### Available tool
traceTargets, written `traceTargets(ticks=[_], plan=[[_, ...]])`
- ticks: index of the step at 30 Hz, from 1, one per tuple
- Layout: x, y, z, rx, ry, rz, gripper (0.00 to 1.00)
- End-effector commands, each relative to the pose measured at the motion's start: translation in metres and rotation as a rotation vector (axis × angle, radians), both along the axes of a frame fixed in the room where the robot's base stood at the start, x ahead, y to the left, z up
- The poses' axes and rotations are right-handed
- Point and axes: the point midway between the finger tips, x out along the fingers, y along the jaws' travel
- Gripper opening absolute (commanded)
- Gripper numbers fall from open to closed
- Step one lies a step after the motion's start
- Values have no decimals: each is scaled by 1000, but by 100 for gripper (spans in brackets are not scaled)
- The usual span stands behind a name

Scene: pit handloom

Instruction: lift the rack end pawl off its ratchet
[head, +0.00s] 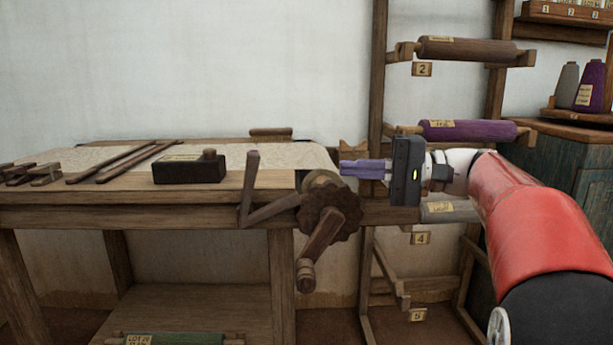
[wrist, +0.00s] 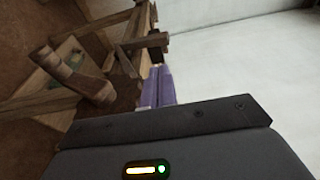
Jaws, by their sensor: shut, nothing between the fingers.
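A dark wooden toothed ratchet wheel (head: 347,214) sits at the right end of the wooden bench, with a thick handle (head: 322,240) slanting down across it. A wooden bar (head: 272,210), which looks like the pawl, slants up to the ratchet from the left. A thin upright lever (head: 250,180) stands at its left end. My gripper (head: 345,168) has purple fingers that are closed and empty, pointing left, above the ratchet and apart from it. In the wrist view the fingers (wrist: 158,80) appear beside the ratchet (wrist: 124,92); the pawl's contact with the teeth is unclear.
The bench top (head: 120,182) holds a dark block (head: 188,169), long sticks (head: 122,162) and small wooden pieces. A rack post (head: 376,80) stands just behind my gripper, with a purple roll (head: 467,130) and a brown roll (head: 467,48). Open air lies above the bench.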

Motion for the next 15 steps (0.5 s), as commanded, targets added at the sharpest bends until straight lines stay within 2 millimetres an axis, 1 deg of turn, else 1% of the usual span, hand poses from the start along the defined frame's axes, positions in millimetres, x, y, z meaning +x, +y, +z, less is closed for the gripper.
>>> traceTargets(ticks=[3, 11, 15], plan=[[2, -4, 3, 20, -14, 6, 0], [2, -3, 3, 20, -14, 6, 0], [3, 2, 3, 19, -14, 7, 0]])
